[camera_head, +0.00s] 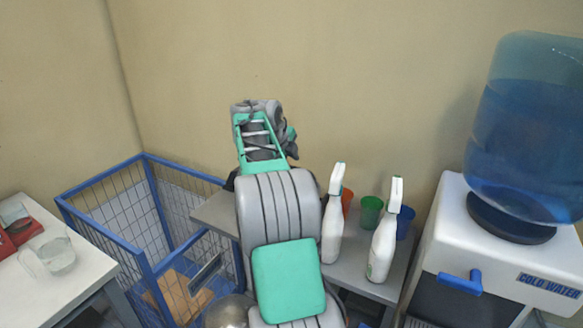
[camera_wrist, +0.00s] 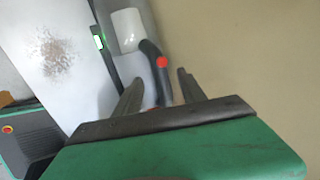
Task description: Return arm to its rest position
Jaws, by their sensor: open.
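My arm rises through the middle of the head view, with its green and grey links folded upward in front of the beige wall. Its fingertips cannot be made out there. In the wrist view my gripper (camera_wrist: 158,92) is open, with its two dark fingers apart. Nothing is held between them. A dark curved part with a red spot (camera_wrist: 162,62) and a white cylinder (camera_wrist: 127,29) show beyond the fingers; I cannot tell what they belong to.
Two white spray bottles (camera_head: 333,217) (camera_head: 383,240) and several cups, one green (camera_head: 371,211), stand on a grey table (camera_head: 352,262) right of my arm. A blue wire cage (camera_head: 145,262) is left. A water dispenser (camera_head: 500,250) stands right, a white table (camera_head: 60,290) far left.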

